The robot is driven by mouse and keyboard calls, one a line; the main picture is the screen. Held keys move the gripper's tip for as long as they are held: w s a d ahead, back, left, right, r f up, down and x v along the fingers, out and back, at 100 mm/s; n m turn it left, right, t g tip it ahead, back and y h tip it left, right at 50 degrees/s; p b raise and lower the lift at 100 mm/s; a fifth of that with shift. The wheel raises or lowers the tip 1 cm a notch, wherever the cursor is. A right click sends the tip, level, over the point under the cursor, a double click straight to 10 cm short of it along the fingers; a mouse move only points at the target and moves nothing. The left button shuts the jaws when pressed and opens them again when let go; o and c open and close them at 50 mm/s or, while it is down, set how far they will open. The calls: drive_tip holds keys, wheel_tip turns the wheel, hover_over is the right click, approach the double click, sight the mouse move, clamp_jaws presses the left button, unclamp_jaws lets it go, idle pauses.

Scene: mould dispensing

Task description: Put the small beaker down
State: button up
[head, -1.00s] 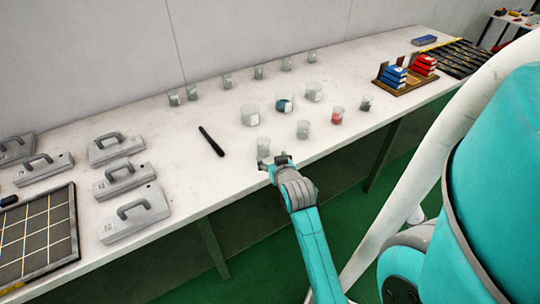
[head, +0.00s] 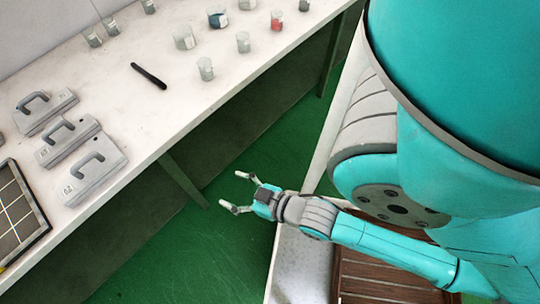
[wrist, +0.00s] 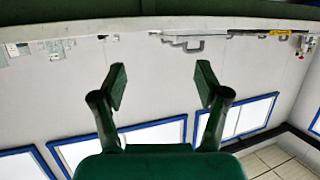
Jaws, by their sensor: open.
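A small clear beaker (head: 205,69) stands upright near the front edge of the white table (head: 110,75). My gripper (head: 238,191) is open and empty, out in front of the table over the green floor, well apart from the beaker. In the wrist view, the two fingers (wrist: 162,88) are spread wide with nothing between them.
Other beakers stand behind and to the right, one with blue content (head: 217,18) and one with red (head: 277,21). A black marker-like stick (head: 149,76) lies left of the small beaker. Grey handled moulds (head: 93,176) and a gridded tray (head: 22,215) are at left.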

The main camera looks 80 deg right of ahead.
drive_tip(key=s+a+r+n+y, duration=0.1)
drive_tip(key=s+a+r, duration=0.1)
drive_tip(key=s, duration=0.3)
drive_tip(key=s+a+r+n+y, duration=0.1)
drive_tip(key=s+a+r+y, duration=0.1)
drive_tip(key=s, duration=0.3)
drive_tip(key=shift+a+r+n+t, duration=0.4)
drive_tip(key=shift+a+r, duration=0.05)
drive_tip(key=shift+a, duration=0.35)
drive_tip(key=shift+d, duration=0.1)
